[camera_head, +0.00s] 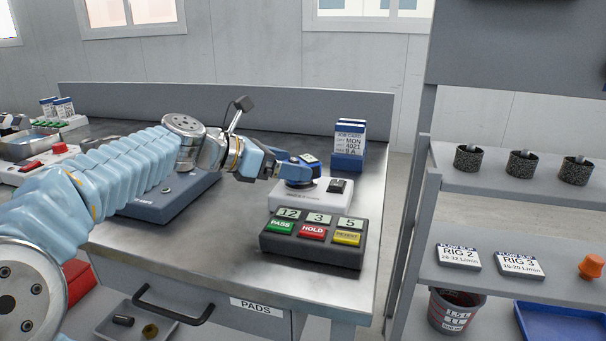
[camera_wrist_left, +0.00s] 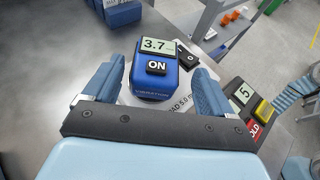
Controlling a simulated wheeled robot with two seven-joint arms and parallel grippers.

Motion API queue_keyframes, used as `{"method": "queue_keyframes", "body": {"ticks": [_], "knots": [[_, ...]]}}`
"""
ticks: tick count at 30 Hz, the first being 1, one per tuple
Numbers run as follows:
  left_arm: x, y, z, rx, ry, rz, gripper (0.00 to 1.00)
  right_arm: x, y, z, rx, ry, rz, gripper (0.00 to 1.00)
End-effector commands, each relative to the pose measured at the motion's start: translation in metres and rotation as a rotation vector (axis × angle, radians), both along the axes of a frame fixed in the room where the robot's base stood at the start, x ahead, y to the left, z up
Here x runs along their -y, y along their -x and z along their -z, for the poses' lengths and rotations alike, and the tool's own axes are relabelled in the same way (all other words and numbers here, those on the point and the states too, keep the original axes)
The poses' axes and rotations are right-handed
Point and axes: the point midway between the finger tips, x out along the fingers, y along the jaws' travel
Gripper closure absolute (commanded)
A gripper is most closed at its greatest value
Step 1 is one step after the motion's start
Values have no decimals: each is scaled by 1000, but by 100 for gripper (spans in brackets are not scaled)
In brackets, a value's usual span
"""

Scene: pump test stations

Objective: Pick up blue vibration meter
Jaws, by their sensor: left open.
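The blue vibration meter (camera_wrist_left: 154,82) has a display reading 3.7 and a black ON button. In the left wrist view it stands between the fingers of my left gripper (camera_wrist_left: 155,85), which is open, with a finger on either side. I cannot tell whether the fingers touch it. In the head view the meter (camera_head: 307,160) is partly hidden by my left gripper (camera_head: 292,170), beside and above a white base unit (camera_head: 312,193).
A dark box with PASS, HOLD and REJECT buttons (camera_head: 314,256) stands just in front. A blue card holder (camera_head: 348,158) is behind. A grey-blue device (camera_head: 170,205) lies under my left arm. A shelf rack (camera_head: 480,180) stands at the right. Bench surface (camera_head: 372,205) is clear at the right edge.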

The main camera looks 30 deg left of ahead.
Motion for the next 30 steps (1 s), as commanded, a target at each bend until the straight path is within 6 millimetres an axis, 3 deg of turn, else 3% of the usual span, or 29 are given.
{"method": "queue_keyframes", "body": {"ticks": [12, 20, 30], "knots": [[21, -45, 17, 0, 0, 1, 15, 1, 0, 1, 0, 1, 1, 57], [23, -48, 17, 1, 0, 0, 15, 1, 0, 1, 0, 1, 1, 57], [23, -47, 17, 0, 0, 0, 67, 1, 0, 1, 0, 1, 1, 57]]}}
